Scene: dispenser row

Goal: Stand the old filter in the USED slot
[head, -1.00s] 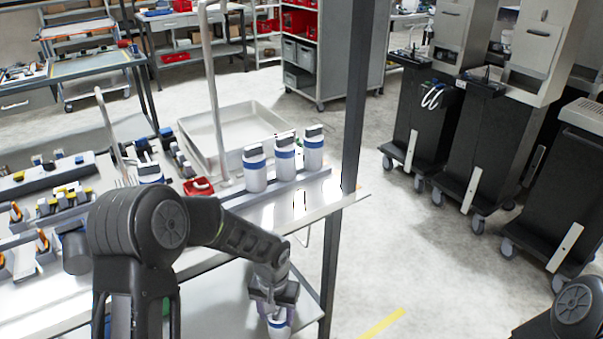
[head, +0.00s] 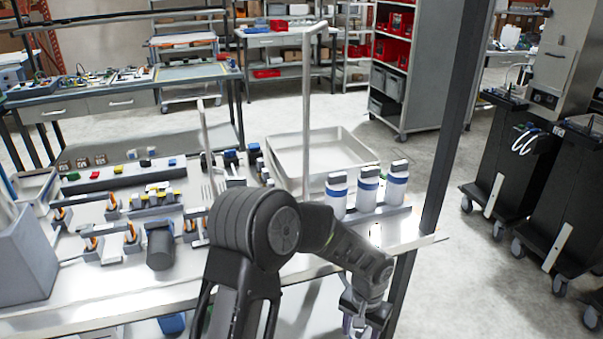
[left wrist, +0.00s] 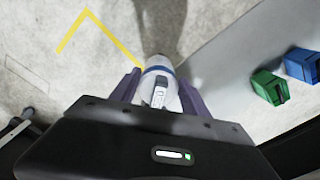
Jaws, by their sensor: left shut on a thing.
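My left gripper (head: 358,322) is low in front of the bench's right end in the head view. In the left wrist view (left wrist: 158,92) it is shut on a white filter (left wrist: 160,70) with a blue band, held between the two purple-grey fingers. Three similar white canisters with blue bands and dark caps stand upright in a row at the bench's right end: left (head: 336,200), middle (head: 367,190) and right (head: 396,186). No USED label can be read, and my arm hides part of the bench. My right gripper is out of view.
A dark post (head: 455,120) rises at the bench's right corner. A thin pale pole (head: 306,110) and a grey tray (head: 320,155) stand behind the canisters. Green (left wrist: 270,88) and blue (left wrist: 302,66) bins sit on a surface at right in the wrist view. Floor right of the bench is open.

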